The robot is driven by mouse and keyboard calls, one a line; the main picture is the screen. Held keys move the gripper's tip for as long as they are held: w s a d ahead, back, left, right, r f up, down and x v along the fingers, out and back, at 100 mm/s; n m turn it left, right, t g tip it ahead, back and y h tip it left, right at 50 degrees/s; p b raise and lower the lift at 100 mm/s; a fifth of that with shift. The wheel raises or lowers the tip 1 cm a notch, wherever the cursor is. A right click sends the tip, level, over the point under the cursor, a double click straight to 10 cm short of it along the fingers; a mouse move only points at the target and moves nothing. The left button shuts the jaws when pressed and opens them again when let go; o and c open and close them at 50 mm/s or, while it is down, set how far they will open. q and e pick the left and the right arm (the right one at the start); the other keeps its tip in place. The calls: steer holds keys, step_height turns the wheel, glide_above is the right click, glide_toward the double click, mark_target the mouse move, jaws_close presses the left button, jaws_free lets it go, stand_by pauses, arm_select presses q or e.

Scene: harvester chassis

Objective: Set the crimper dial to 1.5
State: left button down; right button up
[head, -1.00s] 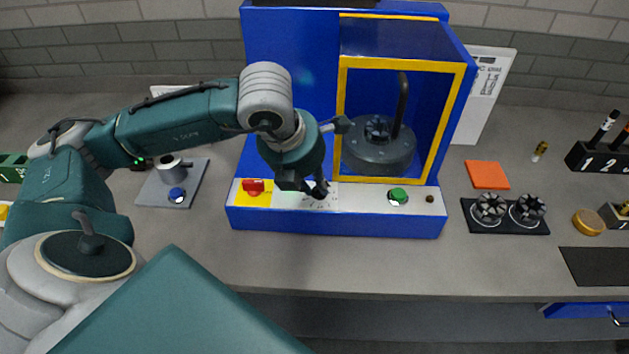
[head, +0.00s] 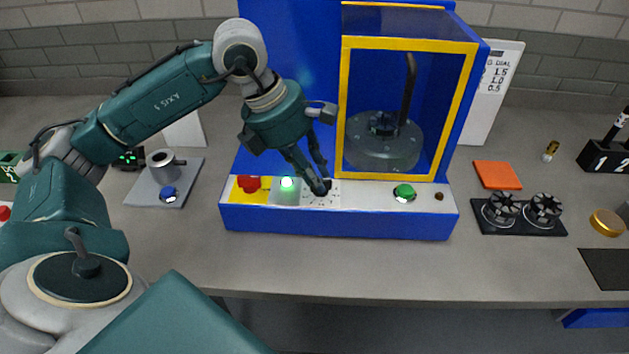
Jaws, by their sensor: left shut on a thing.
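The crimper (head: 285,215) is a blue machine with a yellow-framed guard window and a light control panel on its front. My left gripper (head: 321,188) points down at the panel, its fingers closed on the small dark dial knob (head: 325,184). The fingers hide most of the dial, so I cannot read its setting. Small marks surround it on the panel. A white dial chart (head: 497,78) behind the crimper lists 1.5, 1.0 and 0.5. My right gripper is not in view.
The panel also holds a red switch on yellow (head: 248,184), a lit green lamp (head: 287,183) and a green button (head: 404,192). A grey plate with a cup (head: 162,162) stands left. An orange pad (head: 497,175) and a black die tray (head: 518,224) lie right.

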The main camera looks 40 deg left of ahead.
arm_select(q)
steer(key=m, duration=0.2)
steer(key=shift+w+m+g+h, duration=0.25)
steer(key=shift+m+g+h, duration=0.05)
steer(key=shift+g, duration=0.1)
steer(key=shift+w+a+r+m+g+h, duration=0.15)
steer(key=shift+m+g, duration=0.15)
steer(key=shift+m, duration=0.5)
steer(key=shift+d+f+m+g+h, duration=0.15)
steer(key=shift+m+g, duration=0.15)
steer(key=shift+m, duration=0.5)
steer(key=shift+a+r, duration=0.1)
steer(key=c, duration=1.6)
jaws_free()
steer(key=v, duration=1.2)
steer(key=shift+r, duration=0.1)
